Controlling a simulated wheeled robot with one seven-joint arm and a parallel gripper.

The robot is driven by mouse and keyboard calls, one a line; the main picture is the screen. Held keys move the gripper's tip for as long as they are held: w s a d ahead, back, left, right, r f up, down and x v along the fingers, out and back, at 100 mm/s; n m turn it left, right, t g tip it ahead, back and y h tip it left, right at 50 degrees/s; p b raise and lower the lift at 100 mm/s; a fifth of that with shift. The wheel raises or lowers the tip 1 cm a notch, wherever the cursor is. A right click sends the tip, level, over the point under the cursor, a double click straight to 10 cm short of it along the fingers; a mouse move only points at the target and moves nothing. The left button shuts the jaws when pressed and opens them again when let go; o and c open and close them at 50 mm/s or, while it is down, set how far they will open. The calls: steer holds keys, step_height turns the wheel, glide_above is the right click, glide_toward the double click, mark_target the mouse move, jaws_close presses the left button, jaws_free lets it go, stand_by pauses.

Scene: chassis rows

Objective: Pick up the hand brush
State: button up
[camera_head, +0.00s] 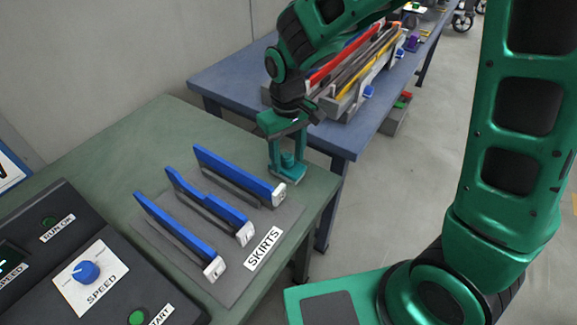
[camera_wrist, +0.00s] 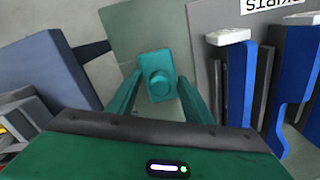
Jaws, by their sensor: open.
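A small teal block with a round knob on top (camera_wrist: 154,76), which looks like the hand brush, stands on the green table near its edge. It also shows in the head view (camera_head: 288,160). My gripper (camera_head: 287,167) points down over it, open. In the wrist view its two teal fingers (camera_wrist: 158,92) lie on either side of the block. I cannot tell whether they touch it. The fingers and the block are similar in colour, and the lower part of the block is hard to make out.
Several blue-topped skirts (camera_head: 220,197) stand in a row on the grey mat (camera_head: 170,245) just left of my gripper. A black control panel (camera_head: 45,230) is at the left. A blue table (camera_head: 225,85) with a grey rack (camera_head: 352,98) of long parts stands behind.

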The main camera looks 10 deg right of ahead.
mark_target(286, 156)
steer(key=shift+c, duration=0.3)
jaws_close()
steer(key=shift+r, duration=0.45)
steer(key=r, duration=0.3)
steer(key=shift+a+r, duration=0.25)
steer(key=shift+r, duration=0.1)
steer(key=s+a+r, duration=0.4)
steer(key=a+r, duration=0.2)
steer(key=a, duration=0.4)
steer(key=shift+a+r, duration=0.2)
